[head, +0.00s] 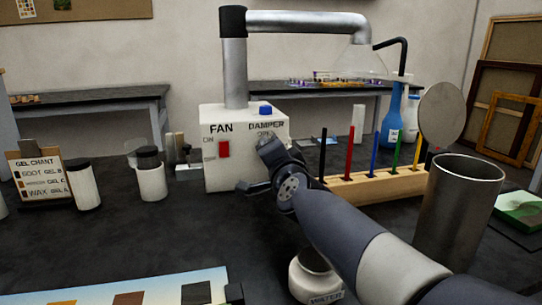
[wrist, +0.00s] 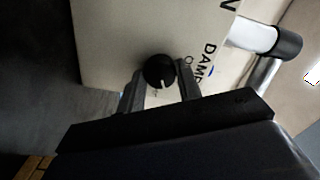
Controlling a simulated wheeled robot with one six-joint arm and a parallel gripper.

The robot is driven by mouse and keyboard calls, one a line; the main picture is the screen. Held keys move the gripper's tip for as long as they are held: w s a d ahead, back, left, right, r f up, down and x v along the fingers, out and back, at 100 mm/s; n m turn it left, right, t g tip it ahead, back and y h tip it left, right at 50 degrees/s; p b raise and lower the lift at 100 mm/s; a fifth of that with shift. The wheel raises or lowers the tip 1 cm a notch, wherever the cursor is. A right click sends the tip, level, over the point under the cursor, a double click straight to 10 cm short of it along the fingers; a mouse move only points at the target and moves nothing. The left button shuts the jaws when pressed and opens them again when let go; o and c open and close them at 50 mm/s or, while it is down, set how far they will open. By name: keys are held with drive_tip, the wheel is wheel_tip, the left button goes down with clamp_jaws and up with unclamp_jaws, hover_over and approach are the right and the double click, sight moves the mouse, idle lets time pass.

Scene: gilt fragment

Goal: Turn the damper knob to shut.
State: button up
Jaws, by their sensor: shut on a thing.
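The damper knob (wrist: 159,72) is a round black knob with a white pointer line, seen in the wrist view on the face of the white fan box (head: 222,165). The pointer line runs toward the bottom of the wrist picture. My gripper (wrist: 160,82) has one finger on each side of the knob and is shut on it. In the head view my gripper (head: 262,168) is at the right part of the box front, under the DAMPER label, and hides the knob. A red fan switch (head: 224,149) sits on the left of the box front.
A wooden rack (head: 375,187) of coloured sticks stands right of my gripper. A metal cylinder (head: 455,215) and a white water jar (head: 315,280) stand close to my arm. Lidded jars (head: 150,175) stand left of the box.

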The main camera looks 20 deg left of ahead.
drive_tip(key=m, duration=0.5)
drive_tip(key=shift+m+b, duration=0.4)
idle(0.4)
drive_tip(key=o, duration=1)
drive_tip(key=v, duration=1.1)
drive_tip(key=shift+a+p, duration=0.1)
drive_tip(key=shift+p, duration=0.3)
drive_tip(key=shift+w, duration=0.1)
